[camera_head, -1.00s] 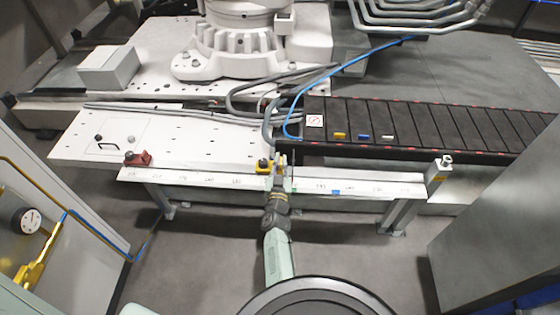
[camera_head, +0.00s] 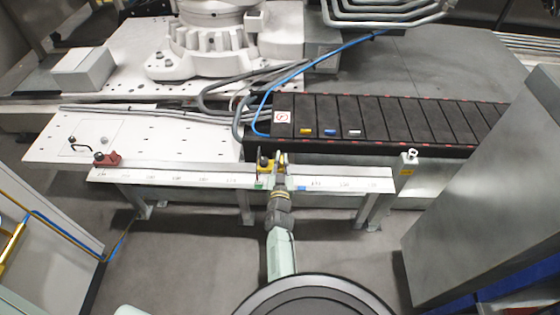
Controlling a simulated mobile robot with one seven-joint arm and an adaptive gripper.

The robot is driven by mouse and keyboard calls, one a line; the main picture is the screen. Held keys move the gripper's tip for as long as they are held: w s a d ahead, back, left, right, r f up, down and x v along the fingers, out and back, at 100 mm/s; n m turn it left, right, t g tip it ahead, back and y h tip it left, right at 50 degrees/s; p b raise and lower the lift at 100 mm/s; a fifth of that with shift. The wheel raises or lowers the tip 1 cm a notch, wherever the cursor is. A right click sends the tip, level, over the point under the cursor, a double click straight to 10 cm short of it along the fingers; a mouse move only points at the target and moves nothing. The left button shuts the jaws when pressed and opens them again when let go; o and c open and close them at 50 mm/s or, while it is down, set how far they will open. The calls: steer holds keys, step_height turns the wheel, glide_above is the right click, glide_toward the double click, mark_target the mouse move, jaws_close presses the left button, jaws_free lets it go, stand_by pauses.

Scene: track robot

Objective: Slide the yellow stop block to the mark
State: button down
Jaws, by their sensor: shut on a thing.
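The yellow stop block (camera_head: 264,164) sits on the long pale rail (camera_head: 210,179) with a printed scale, near the rail's middle. My gripper (camera_head: 278,160) reaches over the rail from the front and is shut on the block, at its right side. A green mark (camera_head: 259,184) on the rail's front lies just below the block, roughly in line with it. A blue mark (camera_head: 301,188) lies further right. Which one is the task's mark I cannot tell. The fingers partly hide the block's right side.
A red block (camera_head: 107,159) sits at the rail's left end. A grey cabinet (camera_head: 485,190) stands at right. The rail between gripper and post looks clear.

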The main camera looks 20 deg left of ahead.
steer(key=shift+w+d, duration=0.1)
steer(key=shift+d, duration=0.05)
steer(key=c, duration=1.7)
jaws_free()
steer(key=shift+a, duration=0.2)
